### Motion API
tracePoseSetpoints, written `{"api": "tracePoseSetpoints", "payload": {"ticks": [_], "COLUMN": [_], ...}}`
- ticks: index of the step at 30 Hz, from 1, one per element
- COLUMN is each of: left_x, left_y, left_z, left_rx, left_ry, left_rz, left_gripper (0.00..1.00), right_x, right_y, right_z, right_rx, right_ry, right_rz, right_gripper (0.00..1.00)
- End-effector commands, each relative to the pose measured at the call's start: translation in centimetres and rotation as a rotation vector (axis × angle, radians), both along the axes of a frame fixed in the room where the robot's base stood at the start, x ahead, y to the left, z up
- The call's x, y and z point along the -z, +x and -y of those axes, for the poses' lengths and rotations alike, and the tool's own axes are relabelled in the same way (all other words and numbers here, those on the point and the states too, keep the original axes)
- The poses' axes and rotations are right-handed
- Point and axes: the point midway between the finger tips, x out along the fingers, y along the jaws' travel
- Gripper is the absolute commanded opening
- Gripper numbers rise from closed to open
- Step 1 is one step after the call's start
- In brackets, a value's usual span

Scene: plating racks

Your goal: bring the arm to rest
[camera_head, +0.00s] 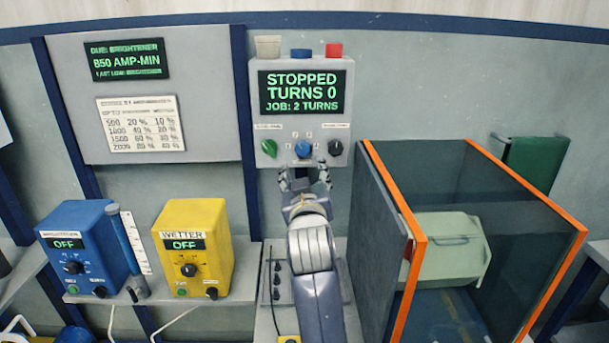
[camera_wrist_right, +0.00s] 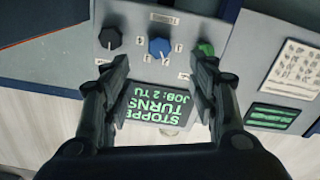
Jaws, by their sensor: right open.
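My right gripper (camera_head: 305,178) is raised in front of the grey control panel (camera_head: 340,75), just below its blue knob (camera_head: 303,149). In the right wrist view my right gripper (camera_wrist_right: 160,85) has its two fingers apart with nothing between them, and the blue knob (camera_wrist_right: 159,48) shows beyond the gap. I cannot tell how far the fingertips are from the panel. The panel screen (camera_head: 303,92) reads STOPPED, TURNS 0, JOB: 2 TURNS. A green knob (camera_head: 269,147) and a black knob (camera_head: 335,147) flank the blue one. My left gripper is not in view.
A clear-walled tank with orange edges (camera_head: 421,262) stands close to the right of my arm, with a pale green barrel (camera_head: 448,240) inside. A blue box (camera_head: 88,245) and a yellow WETTER box (camera_head: 196,245), both reading OFF, stand on a shelf at left.

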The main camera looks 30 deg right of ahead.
Motion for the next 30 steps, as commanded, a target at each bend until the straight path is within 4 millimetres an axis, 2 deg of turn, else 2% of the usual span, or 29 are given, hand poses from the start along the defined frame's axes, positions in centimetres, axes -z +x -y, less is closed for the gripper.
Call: {"api": "tracePoseSetpoints", "payload": {"ticks": [16, 19, 20, 23, 26, 30], "left_x": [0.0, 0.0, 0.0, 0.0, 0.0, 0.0], "left_y": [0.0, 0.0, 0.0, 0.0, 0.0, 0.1], "left_z": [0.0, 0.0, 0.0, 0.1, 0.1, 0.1], "left_rx": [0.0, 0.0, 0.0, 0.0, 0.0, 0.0], "left_ry": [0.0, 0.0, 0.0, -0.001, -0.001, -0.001], "left_rz": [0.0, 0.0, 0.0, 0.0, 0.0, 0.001], "left_gripper": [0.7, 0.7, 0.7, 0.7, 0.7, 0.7], "right_x": [0.1, 1.3, 2.1, 6.0, 11.6, 19.4], "right_y": [-0.1, -0.3, -0.5, -1.5, -3.7, -8.2], "right_z": [0.0, -0.3, -0.5, -1.5, -3.2, -6.2], "right_rx": [0.0, -0.01, -0.017, -0.053, -0.107, -0.189], "right_ry": [0.001, 0.01, 0.015, 0.045, 0.093, 0.171], "right_rz": [-0.002, -0.027, -0.042, -0.129, -0.259, -0.466], "right_gripper": [0.54, 0.54, 0.54, 0.54, 0.54, 0.54]}}
